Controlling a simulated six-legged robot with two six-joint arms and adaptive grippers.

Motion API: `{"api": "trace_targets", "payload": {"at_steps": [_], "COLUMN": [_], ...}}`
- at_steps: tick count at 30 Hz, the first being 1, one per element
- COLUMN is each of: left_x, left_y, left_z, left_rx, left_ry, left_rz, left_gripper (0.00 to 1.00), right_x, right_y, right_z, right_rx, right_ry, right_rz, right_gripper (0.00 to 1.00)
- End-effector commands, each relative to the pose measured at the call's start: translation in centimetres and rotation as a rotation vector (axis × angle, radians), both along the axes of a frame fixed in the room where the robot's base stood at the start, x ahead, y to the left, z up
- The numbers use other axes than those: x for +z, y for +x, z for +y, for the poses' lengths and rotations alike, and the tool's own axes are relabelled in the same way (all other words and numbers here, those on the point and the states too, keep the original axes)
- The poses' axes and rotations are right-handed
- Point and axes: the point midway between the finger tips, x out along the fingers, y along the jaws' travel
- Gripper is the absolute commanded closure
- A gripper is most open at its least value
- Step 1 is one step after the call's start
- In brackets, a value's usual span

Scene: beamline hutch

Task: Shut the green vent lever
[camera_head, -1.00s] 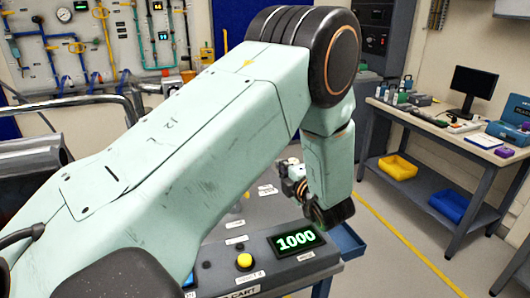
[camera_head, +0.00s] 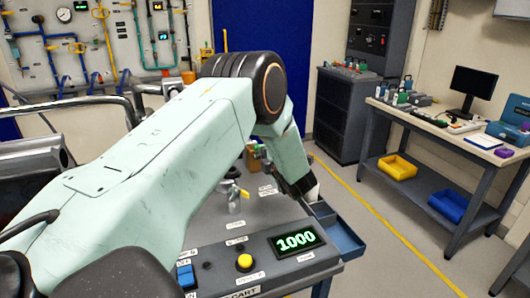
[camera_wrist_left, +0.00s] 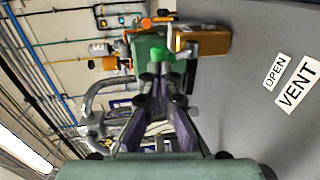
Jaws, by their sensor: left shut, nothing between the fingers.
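A bright green part (camera_wrist_left: 157,54), apparently the vent lever's handle, shows just beyond my left fingertips in the wrist view. A darker green block stands around it; whether they touch is unclear. My left gripper (camera_wrist_left: 160,84) is shut and empty, pointing at the green part. In the head view the left gripper (camera_head: 266,158) is small and partly hidden behind my arm; the lever cannot be made out there. The VENT label (camera_wrist_left: 298,82) and the OPEN label (camera_wrist_left: 275,72) lie on the grey panel to the right. My right gripper is not in view.
An orange-brown box (camera_wrist_left: 200,40) stands close to the green part. A blue tray (camera_head: 342,238) sits at the cart's right side.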

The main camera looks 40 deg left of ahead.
Motion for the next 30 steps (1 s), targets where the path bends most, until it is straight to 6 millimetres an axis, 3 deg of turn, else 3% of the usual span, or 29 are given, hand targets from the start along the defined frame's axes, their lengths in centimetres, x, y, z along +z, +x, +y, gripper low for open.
{"api": "trace_targets", "payload": {"at_steps": [30], "left_x": [1.0], "left_y": [0.1], "left_z": [1.8], "left_rx": [0.001], "left_ry": [-0.097], "left_rz": [0.048], "left_gripper": [1.00], "right_x": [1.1], "right_y": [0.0], "right_z": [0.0], "right_rx": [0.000], "right_ry": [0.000], "right_rz": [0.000], "right_gripper": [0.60]}}
